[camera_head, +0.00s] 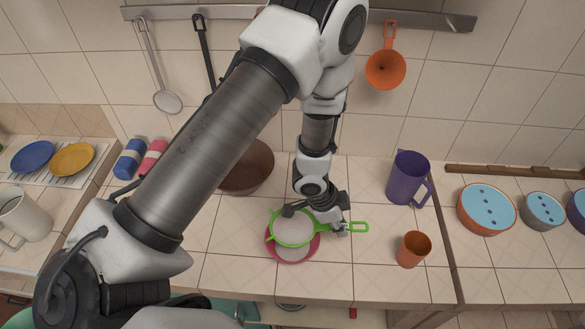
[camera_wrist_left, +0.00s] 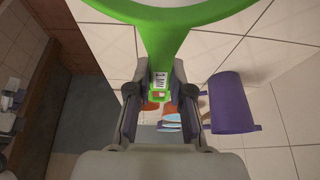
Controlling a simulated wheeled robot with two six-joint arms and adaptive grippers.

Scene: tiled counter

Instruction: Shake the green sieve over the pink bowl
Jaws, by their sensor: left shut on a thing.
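The green sieve (camera_head: 293,229) has a round green rim and pale mesh and is held above the pink bowl (camera_head: 275,252). In the head view it covers much of the bowl, whose front edge shows below it. My left gripper (camera_head: 338,229) is shut on the sieve's handle, to the right of the bowl. In the left wrist view the handle (camera_wrist_left: 160,55) lies between the fingers of my gripper (camera_wrist_left: 160,100), and part of the rim shows at the top. The mesh is pale, and I cannot tell what it holds. My right gripper is not in view.
A purple jug (camera_head: 408,178) and an orange cup (camera_head: 412,249) stand to the right of the gripper. A brown bowl (camera_head: 247,168) stands behind the sieve, partly hidden by my arm. Several lidded bowls (camera_head: 487,208) are at far right. Counter between bowl and cup is clear.

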